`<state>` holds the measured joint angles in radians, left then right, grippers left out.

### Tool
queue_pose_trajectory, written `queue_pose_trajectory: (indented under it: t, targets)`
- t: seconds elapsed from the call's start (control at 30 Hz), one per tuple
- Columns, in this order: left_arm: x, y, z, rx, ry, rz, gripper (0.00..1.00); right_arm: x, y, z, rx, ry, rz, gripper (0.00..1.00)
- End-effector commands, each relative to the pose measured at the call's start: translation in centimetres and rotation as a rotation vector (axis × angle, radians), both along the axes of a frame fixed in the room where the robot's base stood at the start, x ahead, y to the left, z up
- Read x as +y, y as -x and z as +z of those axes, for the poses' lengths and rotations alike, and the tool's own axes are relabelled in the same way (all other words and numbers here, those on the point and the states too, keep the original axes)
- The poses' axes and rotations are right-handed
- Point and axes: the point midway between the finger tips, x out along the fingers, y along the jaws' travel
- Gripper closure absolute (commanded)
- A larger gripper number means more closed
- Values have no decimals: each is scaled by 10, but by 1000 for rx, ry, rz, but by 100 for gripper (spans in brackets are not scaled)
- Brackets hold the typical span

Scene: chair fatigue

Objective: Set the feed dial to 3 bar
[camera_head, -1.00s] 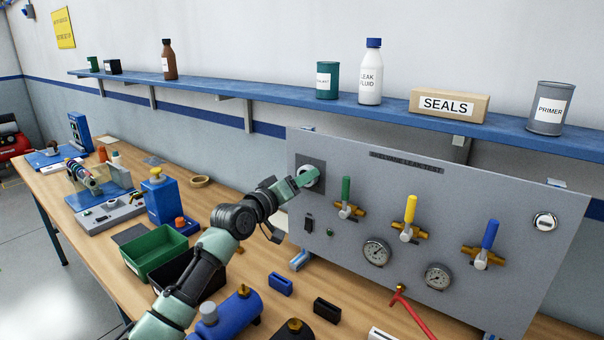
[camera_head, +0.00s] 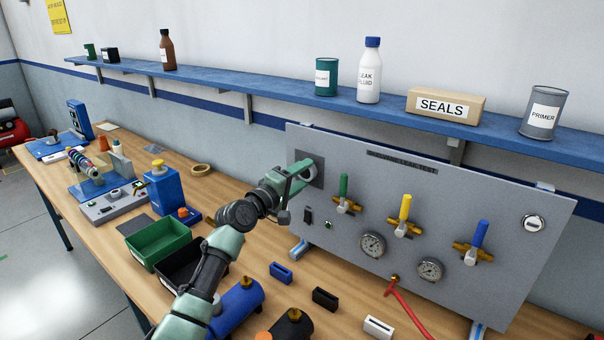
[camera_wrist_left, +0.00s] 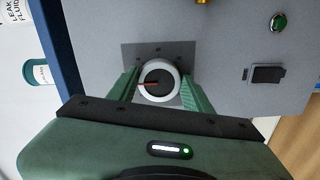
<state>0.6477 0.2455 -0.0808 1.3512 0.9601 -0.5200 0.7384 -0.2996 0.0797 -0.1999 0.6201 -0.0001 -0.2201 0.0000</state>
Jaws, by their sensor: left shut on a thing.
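The feed dial (camera_wrist_left: 159,84) is a round knob with a white ring, a dark face and a red pointer, on a dark square plate of the grey panel (camera_head: 420,190). In the left wrist view its red pointer points left; I cannot read a scale. My left gripper (camera_head: 302,174) is at the panel's upper left corner. Its green fingers lie on both sides of the dial and are shut on it. In the head view the fingers mostly hide the dial. My right gripper is not in view.
Green (camera_head: 343,188), yellow (camera_head: 405,206) and blue (camera_head: 479,235) valve handles and two gauges (camera_head: 372,244) are to the right on the panel. A switch (camera_head: 308,215) sits just below the gripper. A blue shelf (camera_head: 270,90) with containers runs above. Bins and parts crowd the bench.

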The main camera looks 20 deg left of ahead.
Motion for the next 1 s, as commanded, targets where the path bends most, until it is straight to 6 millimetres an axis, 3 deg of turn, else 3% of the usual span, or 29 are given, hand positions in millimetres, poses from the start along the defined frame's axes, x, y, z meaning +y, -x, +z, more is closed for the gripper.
queue_pose_trajectory:
  t: [0.47,0.5,0.57,1.0]
  targets:
    - [1,0,0,4,12,1,91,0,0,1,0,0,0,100]
    - [1,0,0,4,12,1,42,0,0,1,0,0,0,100]
    - [1,0,0,4,12,1,28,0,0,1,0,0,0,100]
    - [4,8,-1,4,11,1,28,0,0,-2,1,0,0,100]
